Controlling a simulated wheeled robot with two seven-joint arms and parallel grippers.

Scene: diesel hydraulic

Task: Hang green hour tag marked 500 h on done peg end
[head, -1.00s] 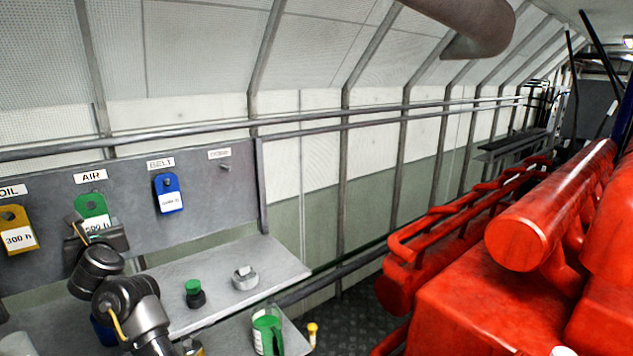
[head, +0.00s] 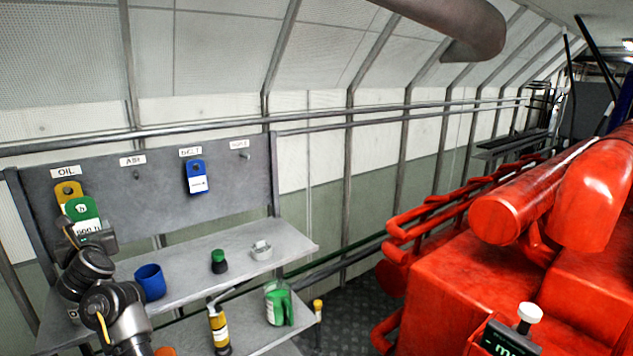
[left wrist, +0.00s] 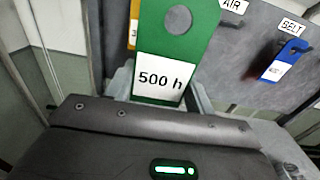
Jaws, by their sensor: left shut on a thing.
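The green tag marked 500 h (head: 84,212) is in my left gripper (head: 90,238), held upright by its lower end. In the left wrist view the green tag (left wrist: 178,48) shows its round hole and white label between the fingers. It is clear of the AIR peg (head: 136,174), which is bare, and in the head view it overlaps the yellow tag. The rightmost peg (head: 245,156) on the grey board is empty; the label above it (head: 239,144) is too small to read, so I cannot confirm it is the done peg. My right gripper is not in view.
The yellow tag (head: 67,190) hangs under OIL and the blue tag (head: 196,178) under BELT. On the shelf (head: 205,262) stand a blue cup (head: 150,282), a green-capped bottle (head: 218,262) and a grey fitting (head: 261,250). A red engine (head: 430,315) fills the right side.

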